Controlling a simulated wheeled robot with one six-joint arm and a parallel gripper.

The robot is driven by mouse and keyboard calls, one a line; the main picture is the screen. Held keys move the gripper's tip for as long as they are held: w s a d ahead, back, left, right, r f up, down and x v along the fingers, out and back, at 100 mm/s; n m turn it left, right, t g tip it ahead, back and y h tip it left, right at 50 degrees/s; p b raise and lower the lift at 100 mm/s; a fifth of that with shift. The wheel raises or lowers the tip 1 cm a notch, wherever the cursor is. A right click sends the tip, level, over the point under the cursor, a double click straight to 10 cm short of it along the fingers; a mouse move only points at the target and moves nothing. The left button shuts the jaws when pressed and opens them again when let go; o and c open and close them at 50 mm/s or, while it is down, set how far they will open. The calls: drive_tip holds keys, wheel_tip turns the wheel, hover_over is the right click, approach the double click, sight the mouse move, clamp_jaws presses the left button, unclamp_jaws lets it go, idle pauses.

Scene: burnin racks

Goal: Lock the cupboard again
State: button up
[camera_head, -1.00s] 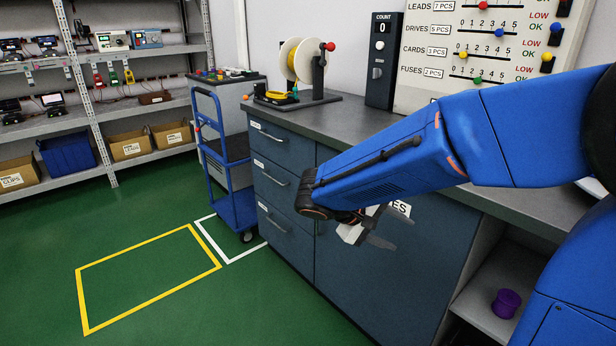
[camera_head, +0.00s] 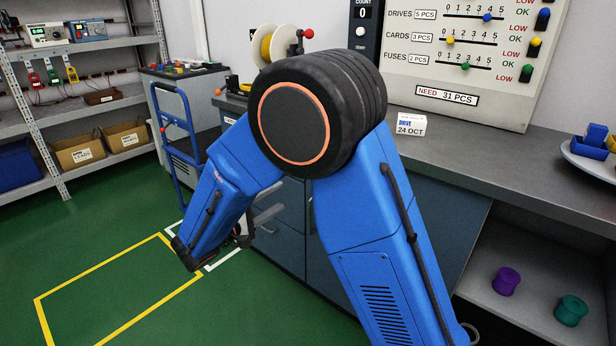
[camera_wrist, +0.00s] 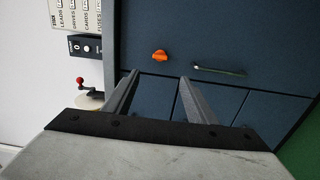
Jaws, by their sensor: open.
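The blue-grey cupboard door (camera_wrist: 245,30) fills the upper part of the wrist view and looks closed, flush beside the drawers. An orange turn knob (camera_wrist: 160,56) sits on it near the seam, beside a metal bar handle (camera_wrist: 218,70). My gripper (camera_wrist: 158,76) is open and empty; its two fingers point toward the door, with the knob beyond the gap between them, apart from it. In the head view my gripper (camera_head: 262,225) is partly hidden by my arm, in front of the cabinet. The cupboard (camera_head: 335,285) is mostly covered there, and the knob is hidden.
An open shelf (camera_head: 530,310) at right holds purple (camera_head: 506,281) and teal (camera_head: 571,310) spools. A blue trolley (camera_head: 180,145) stands left of the drawers. The green floor at left is clear.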

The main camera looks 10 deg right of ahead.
drive_tip(key=x, duration=1.6)
drive_tip(key=shift+w+d, duration=0.2)
drive_tip(key=shift+d, duration=0.15)
drive_tip(key=c, duration=1.1)
